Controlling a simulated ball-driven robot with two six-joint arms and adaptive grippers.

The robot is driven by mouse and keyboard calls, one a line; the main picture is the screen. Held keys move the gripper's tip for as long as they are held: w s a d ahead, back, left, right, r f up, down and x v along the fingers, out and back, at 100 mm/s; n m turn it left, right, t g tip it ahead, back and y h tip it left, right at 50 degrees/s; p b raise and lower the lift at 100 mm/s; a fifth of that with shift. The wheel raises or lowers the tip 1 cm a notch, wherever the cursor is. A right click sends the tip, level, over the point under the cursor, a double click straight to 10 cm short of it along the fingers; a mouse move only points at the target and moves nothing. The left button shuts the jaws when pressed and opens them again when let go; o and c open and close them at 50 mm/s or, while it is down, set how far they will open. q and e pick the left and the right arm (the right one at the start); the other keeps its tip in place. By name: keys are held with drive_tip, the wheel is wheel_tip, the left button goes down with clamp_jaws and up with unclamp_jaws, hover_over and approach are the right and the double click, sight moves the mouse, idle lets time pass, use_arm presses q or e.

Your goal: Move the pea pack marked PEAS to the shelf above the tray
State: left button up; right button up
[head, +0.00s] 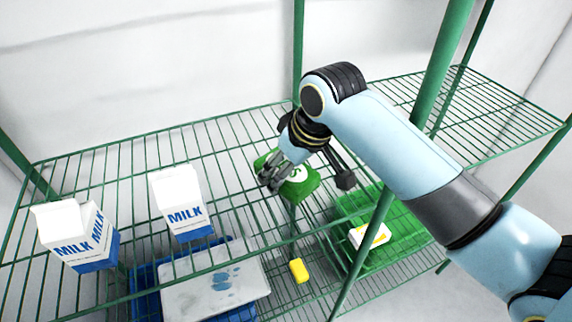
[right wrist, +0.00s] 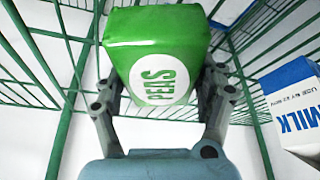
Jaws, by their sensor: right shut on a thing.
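The green pea pack (head: 302,186) is between the fingers of my right gripper (head: 306,178), over the upper wire shelf (head: 130,158). In the right wrist view the pack (right wrist: 155,30) shows its white round PEAS label, with a finger on each side. My right gripper (right wrist: 162,90) is shut on it. I cannot tell whether the pack touches the shelf wires. Below, seen through the wires, a pale tray (head: 215,292) with blue blotches lies over a blue crate (head: 145,302). My left gripper is not in view.
Two milk cartons stand on the left of the upper shelf, one at far left (head: 75,232) and one nearer the middle (head: 181,203). A green crate (head: 385,262) with a white and yellow pack (head: 369,236) is lower right. A yellow block (head: 298,270) lies below. Green posts (head: 298,50) frame the rack.

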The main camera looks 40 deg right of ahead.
drive_tip(key=o, duration=1.6)
drive_tip(key=shift+f, duration=0.1)
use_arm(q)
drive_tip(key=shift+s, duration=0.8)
use_arm(e)
drive_tip(key=shift+r, duration=0.2)
drive_tip(key=shift+s+r, duration=0.15)
drive_tip(key=shift+r, duration=0.2)
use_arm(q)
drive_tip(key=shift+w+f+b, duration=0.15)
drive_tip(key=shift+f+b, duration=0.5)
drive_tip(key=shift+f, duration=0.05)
use_arm(e)
drive_tip(key=v, duration=1.1)
drive_tip(key=shift+s, duration=0.1)
